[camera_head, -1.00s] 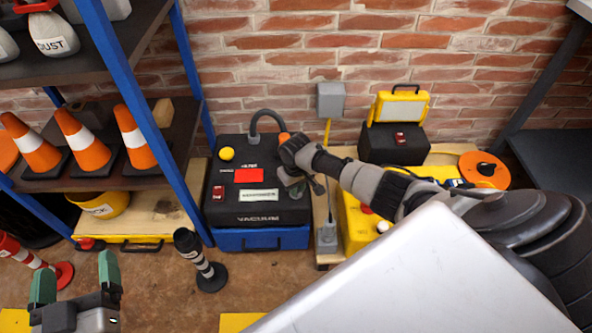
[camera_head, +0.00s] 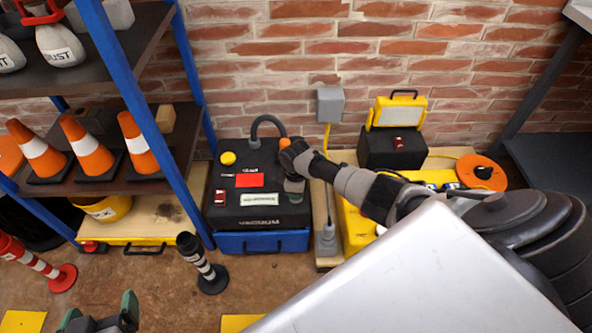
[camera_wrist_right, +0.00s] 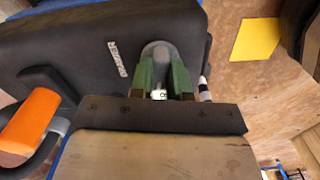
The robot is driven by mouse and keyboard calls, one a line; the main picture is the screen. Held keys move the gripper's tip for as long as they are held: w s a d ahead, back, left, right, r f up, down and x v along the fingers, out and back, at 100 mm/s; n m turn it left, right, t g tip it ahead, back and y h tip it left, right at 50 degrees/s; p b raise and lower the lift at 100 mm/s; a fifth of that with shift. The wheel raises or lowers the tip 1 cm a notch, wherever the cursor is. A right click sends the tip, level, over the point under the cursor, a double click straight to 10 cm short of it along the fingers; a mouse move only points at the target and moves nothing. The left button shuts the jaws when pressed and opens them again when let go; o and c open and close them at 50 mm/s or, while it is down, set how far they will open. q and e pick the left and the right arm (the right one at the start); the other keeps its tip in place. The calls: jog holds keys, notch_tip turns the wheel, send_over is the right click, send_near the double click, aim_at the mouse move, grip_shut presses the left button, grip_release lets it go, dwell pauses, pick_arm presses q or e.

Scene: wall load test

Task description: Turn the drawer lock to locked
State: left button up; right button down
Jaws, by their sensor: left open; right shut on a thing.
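My right gripper (camera_head: 294,186) is at the right of the case's top. In the right wrist view, its green fingers (camera_wrist_right: 161,85) are shut on a rounded grey knob (camera_wrist_right: 158,50) on the black surface. Whether this knob is the drawer lock is not clear; a small white mark shows between the fingers, too small to read. My left gripper (camera_head: 100,313) is open and empty at the bottom left, partly cut off by the frame.
A blue-framed shelf (camera_head: 150,105) with orange cones (camera_head: 87,145) stands left. A black-and-white post (camera_head: 202,262) stands before the case. An orange-gripped hose (camera_wrist_right: 30,120) is beside my right gripper. A yellow work lamp (camera_head: 398,111) stands right. Floor in front is partly clear.

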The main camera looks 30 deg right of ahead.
pick_arm(q)
jog(key=shift+s+f, duration=0.1)
jog(key=shift+f, duration=0.05)
pick_arm(e)
jog(key=shift+n, duration=1.1)
jog(key=c, duration=1.1)
grip_release()
jog(key=shift+r, duration=0.1)
jog(key=shift+r, duration=0.25)
notch_tip(320, 180, up, 4)
jog(key=p, duration=0.3)
jog(key=shift+r, duration=0.25)
notch_tip(320, 180, up, 4)
jog(key=shift+r+p, duration=0.1)
jog(key=shift+p, duration=0.8)
pick_arm(q)
jog(key=s+a+f+g+y, duration=0.1)
jog(key=s+a+g, duration=0.1)
jog(key=s+g, duration=0.2)
jog(key=s+a+f+g+y, duration=0.1)
jog(key=s+a+f+g, duration=0.1)
jog(key=s+g, duration=0.2)
jog(key=shift+s+g, duration=0.4)
jog(key=shift+s, duration=0.85)
pick_arm(e)
jog(key=shift+r, duration=0.7)
